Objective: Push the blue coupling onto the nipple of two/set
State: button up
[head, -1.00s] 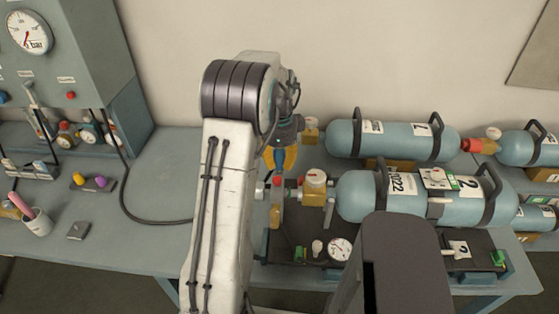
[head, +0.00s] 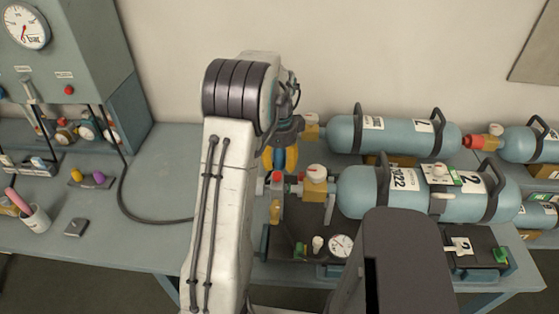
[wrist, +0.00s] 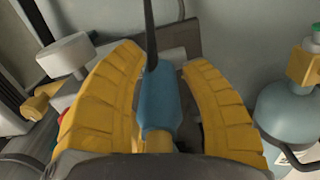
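The blue coupling (wrist: 160,105) lies between the two yellow fingers of my gripper (wrist: 160,60) in the wrist view, with a black hose rising from its far end. Narrow gaps show beside it, wider on the right, so the fingers look open around it. In the head view a bit of the coupling (head: 279,157) shows between the fingers (head: 279,150), above the red-tipped fitting at set two's left end. Set two is a pale blue cylinder (head: 358,190) labelled 2, with a brass valve block (head: 314,189). The nipple cannot be told apart clearly.
The back cylinder (head: 385,138) lies behind set two, with more cylinders at right. A gauge (head: 340,245) sits on the dark tray in front. A pen cup (head: 36,221) and the test cabinet (head: 70,50) stand left.

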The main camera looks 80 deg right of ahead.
jog(key=shift+o, duration=1.3)
jog(key=shift+r, duration=0.1)
notch_tip(320, 180, up, 12)
jog(key=shift+a+f, duration=0.1)
jog(key=shift+a, duration=0.05)
jog(key=shift+o, duration=0.2)
